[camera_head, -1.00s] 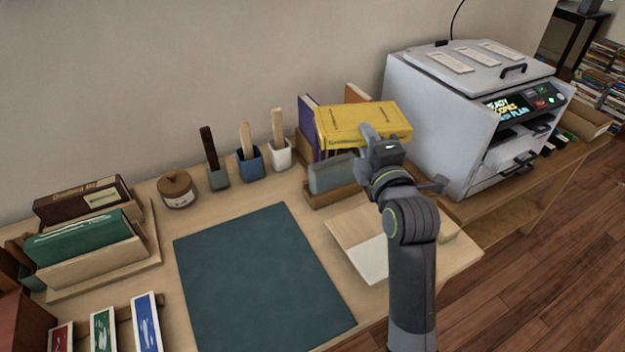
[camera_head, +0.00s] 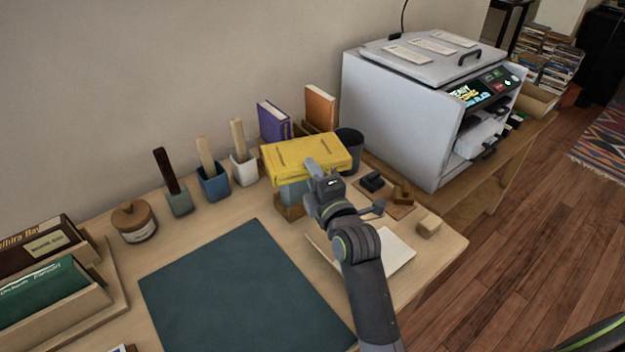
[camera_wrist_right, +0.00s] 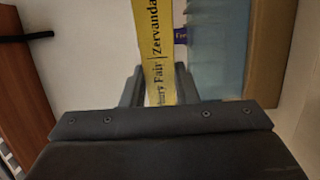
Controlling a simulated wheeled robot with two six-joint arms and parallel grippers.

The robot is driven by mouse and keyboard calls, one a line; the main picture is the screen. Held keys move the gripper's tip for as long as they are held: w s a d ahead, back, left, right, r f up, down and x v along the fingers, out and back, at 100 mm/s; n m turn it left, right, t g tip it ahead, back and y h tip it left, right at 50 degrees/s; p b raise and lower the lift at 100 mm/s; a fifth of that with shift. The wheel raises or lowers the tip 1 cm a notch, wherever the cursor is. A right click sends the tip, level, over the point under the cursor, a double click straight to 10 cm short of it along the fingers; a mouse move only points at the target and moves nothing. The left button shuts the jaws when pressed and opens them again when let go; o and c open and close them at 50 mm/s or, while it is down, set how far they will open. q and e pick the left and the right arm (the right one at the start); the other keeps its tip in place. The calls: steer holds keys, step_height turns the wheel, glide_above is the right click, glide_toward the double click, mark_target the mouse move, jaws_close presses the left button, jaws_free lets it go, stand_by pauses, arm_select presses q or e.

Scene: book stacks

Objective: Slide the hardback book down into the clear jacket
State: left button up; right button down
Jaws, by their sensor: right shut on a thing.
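The yellow hardback book (camera_head: 306,154) is in my right gripper (camera_head: 320,172), which is shut on it. Its lettered spine (camera_wrist_right: 158,45) stands between the two fingers (camera_wrist_right: 159,85) in the right wrist view. The clear jacket (camera_head: 292,192), a bluish see-through sleeve in a wooden stand (camera_head: 289,211), is just below the book in the head view, and the book hides its top. In the right wrist view the jacket (camera_wrist_right: 215,50) is right of the book, with a gap between them. I cannot tell whether the book's lower edge is over the opening. My left gripper is not in view.
A purple book (camera_head: 274,122) and an orange book (camera_head: 320,108) stand behind. A dark cup (camera_head: 349,145) and a large grey machine (camera_head: 420,110) are to the right. Tool holders (camera_head: 213,184) stand to the left. The green mat (camera_head: 240,290) is clear.

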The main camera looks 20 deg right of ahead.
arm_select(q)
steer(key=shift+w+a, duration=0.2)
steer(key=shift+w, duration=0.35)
arm_select(e)
steer(key=shift+f, duration=0.45)
steer(key=shift+f, duration=0.1)
arm_select(q)
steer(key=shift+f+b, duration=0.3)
steer(key=shift+b, duration=0.1)
arm_select(e)
steer(key=shift+f, duration=0.4)
steer(key=shift+f, duration=0.15)
steer(key=c, duration=1.5)
jaws_free()
steer(key=o, duration=0.4)
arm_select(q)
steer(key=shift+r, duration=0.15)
